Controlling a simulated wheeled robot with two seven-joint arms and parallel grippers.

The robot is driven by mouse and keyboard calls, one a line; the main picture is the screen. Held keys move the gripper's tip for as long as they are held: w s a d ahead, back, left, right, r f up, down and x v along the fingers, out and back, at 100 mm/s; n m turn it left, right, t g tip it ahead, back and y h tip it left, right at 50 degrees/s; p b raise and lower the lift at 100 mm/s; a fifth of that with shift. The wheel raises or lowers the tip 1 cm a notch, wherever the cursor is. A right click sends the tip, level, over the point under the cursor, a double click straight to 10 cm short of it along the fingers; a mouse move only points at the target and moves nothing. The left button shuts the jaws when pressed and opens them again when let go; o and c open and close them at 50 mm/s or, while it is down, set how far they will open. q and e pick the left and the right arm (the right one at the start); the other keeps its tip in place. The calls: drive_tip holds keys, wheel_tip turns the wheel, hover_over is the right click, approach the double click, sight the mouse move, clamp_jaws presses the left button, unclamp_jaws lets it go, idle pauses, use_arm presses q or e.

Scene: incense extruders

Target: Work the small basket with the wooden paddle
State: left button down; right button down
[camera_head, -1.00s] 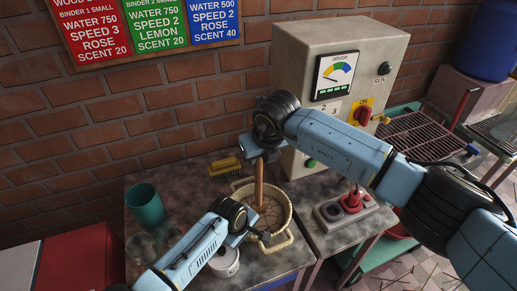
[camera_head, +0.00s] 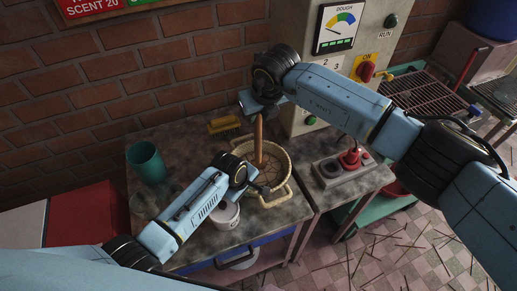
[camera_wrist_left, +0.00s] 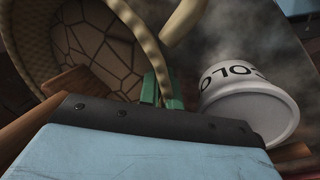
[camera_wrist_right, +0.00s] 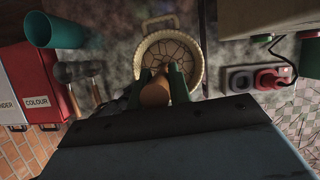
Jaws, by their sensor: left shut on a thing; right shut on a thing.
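The small basket (camera_head: 287,165) is pale and woven, with looped handles, and stands on the worktop. Its inside shows a dark, cracked-looking brown pattern. My left gripper (camera_head: 262,189) is shut on the basket's near rim; its green fingertips pinch the rim in the left wrist view (camera_wrist_left: 158,92). The wooden paddle (camera_head: 259,140) stands nearly upright, its lower end inside the basket. My right gripper (camera_head: 254,110) is shut on the paddle's top, above the basket. The right wrist view shows the paddle (camera_wrist_right: 155,93) between green fingers. Whether the paddle touches the basket's bottom is unclear.
A white lettered tub (camera_wrist_left: 250,105) stands close beside the basket, under my left arm. A yellow brush (camera_head: 224,124) lies behind, and a teal cup (camera_head: 147,162) stands at left. A machine (camera_head: 300,115) and a red-plugged socket box (camera_head: 343,168) are at right.

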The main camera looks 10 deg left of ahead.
use_arm(q)
drive_tip(key=shift+s+f, duration=0.1)
drive_tip(key=shift+a, duration=0.1)
use_arm(e)
drive_tip(key=shift+s+d, duration=1.3)
drive_tip(key=shift+s, duration=0.45)
drive_tip(key=w, duration=0.7)
drive_tip(key=shift+a, duration=0.4)
drive_tip(key=shift+r, duration=0.15)
idle(0.3)
